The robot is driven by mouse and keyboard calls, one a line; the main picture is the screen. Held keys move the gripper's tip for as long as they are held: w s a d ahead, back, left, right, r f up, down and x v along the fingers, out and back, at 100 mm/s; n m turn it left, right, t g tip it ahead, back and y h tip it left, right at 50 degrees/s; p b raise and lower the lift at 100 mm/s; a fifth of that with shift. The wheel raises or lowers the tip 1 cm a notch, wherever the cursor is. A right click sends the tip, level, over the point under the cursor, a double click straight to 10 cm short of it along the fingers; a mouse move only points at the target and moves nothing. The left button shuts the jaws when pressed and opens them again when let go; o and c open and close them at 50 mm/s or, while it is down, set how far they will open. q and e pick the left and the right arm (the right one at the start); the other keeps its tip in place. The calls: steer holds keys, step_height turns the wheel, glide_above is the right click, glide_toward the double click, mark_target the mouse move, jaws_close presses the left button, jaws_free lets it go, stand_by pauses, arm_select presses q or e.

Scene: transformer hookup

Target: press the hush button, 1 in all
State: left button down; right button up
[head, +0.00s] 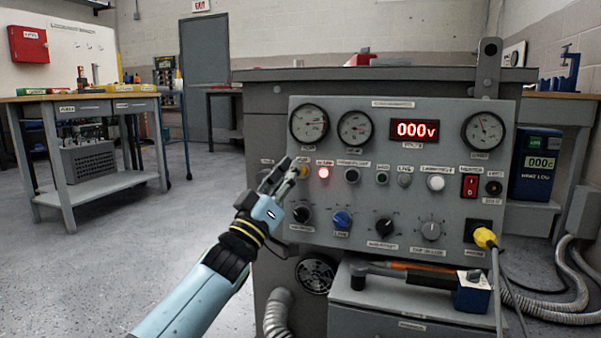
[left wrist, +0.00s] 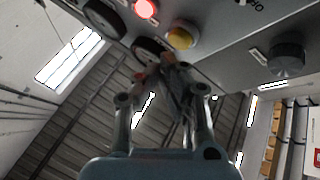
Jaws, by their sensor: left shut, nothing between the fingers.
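The front panel (head: 455,205) of the grey test console carries a row of small buttons and lamps. A yellow button (head: 303,172) sits near the left end of the row, beside a lit red lamp (head: 323,173). Its label is too small to read, so I cannot tell surely that it is the hush button. My left gripper (head: 284,170) is shut and empty, in front of the panel's left edge and just left of the yellow button. In the left wrist view the yellow button (left wrist: 181,38) shows beyond the fingertips (left wrist: 163,66); contact is not visible. My right gripper is out of view.
Black and blue knobs (head: 342,219) lie below the button row, and gauges (head: 354,129) with a red "000v" display (head: 415,130) above. A yellow plug (head: 485,238) sticks out at lower right. A hammer (head: 400,270) lies on the ledge below. Open floor (head: 130,255) lies left.

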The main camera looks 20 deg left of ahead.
arm_select(q)
steer(key=shift+w, duration=0.15)
stand_by(0.6)
steer(key=shift+w, duration=0.3)
steer(key=shift+w+f, duration=0.15)
steer(key=shift+w, duration=0.25)
stand_by(0.6)
steer(key=shift+s, duration=0.1)
steer(key=shift+s+p, duration=0.6)
steer(key=shift+s, duration=0.15)
